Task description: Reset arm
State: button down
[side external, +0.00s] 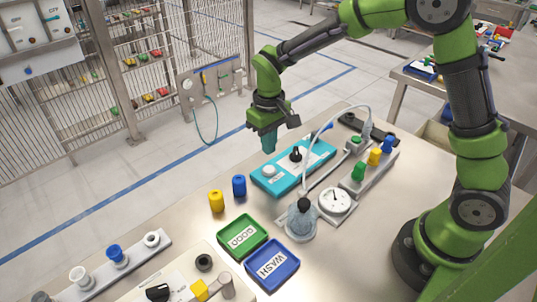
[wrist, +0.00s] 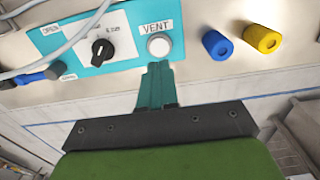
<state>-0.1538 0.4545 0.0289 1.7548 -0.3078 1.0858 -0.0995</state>
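My green arm reaches in from the right in the side external view. My gripper (side external: 269,142) points down above the table, beyond the far left end of the teal control panel (side external: 318,157). In the wrist view, the teal fingers of my gripper (wrist: 157,68) are together, with nothing seen between them. Their tips appear just below the white VENT button (wrist: 158,46) in that picture. The black knob (wrist: 101,48) is left of the button. The panel also shows in the wrist view (wrist: 128,60).
A blue cylinder (side external: 239,186) and a yellow cylinder (side external: 216,201) stand near the panel. A green GOOD tray (side external: 264,245) and blue WASH tray (side external: 296,273) lie in front. A flask (side external: 301,222), gauge (side external: 335,201) and hose are to the right. The table's left middle is clear.

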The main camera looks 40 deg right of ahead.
jog(key=shift+s+f, duration=0.3)
jog(key=shift+s, duration=0.4)
jog(key=s+d+r+m+t+y, duration=0.1)
jog(key=s+d+r+m+t, duration=0.1)
jog(key=s+r, duration=0.6)
jog(key=s+d+r+m+t+y, duration=0.1)
jog(key=s+d+r+m+t, duration=0.1)
jog(key=s+r+t, duration=0.3)
jog(key=s+r, duration=0.3)
jog(key=s, duration=0.1)
